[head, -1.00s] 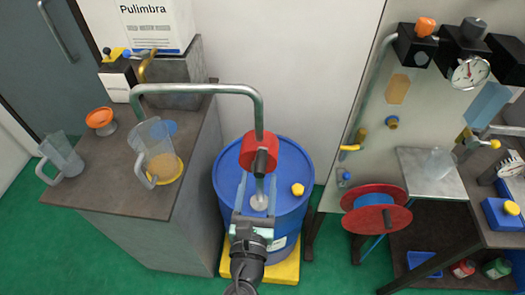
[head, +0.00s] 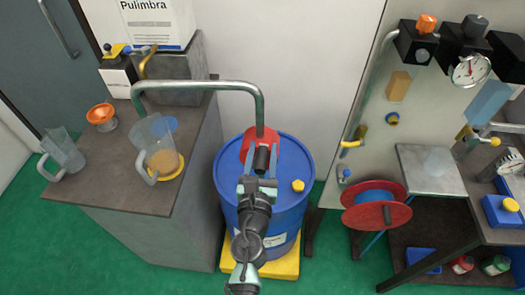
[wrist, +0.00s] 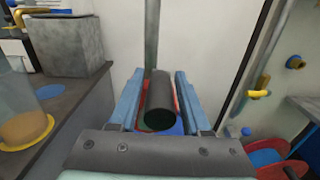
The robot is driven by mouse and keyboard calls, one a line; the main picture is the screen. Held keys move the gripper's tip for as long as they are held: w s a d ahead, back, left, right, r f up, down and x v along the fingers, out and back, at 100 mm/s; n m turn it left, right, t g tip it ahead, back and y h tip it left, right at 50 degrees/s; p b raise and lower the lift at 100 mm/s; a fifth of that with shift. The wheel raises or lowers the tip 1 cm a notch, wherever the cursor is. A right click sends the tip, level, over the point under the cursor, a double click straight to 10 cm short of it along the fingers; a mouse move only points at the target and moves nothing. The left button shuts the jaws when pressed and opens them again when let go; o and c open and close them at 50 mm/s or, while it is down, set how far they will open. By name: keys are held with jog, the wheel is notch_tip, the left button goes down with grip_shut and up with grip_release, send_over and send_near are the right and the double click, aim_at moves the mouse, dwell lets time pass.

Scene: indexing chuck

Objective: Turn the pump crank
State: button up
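The pump is a red round body (head: 246,140) on top of a blue drum (head: 299,160). Its crank has a black cylindrical handle (head: 261,160) pointing toward me. My gripper (head: 258,180) is open at the handle. In the wrist view the handle (wrist: 158,105) lies between the two blue fingers, with a visible gap on each side. A bent steel pipe (head: 200,86) runs from the pump to the left, its end above a clear jug (head: 143,133) with tan contents. The crank arm is mostly hidden behind the handle and gripper.
The jug stands on a yellow disc (head: 179,172) on the dark counter (head: 110,180). At right are a red-and-blue reel (head: 395,214) and a workbench. A yellow cap (head: 298,186) sits on the drum top.

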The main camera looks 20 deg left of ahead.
grip_shut()
dwell(1.1)
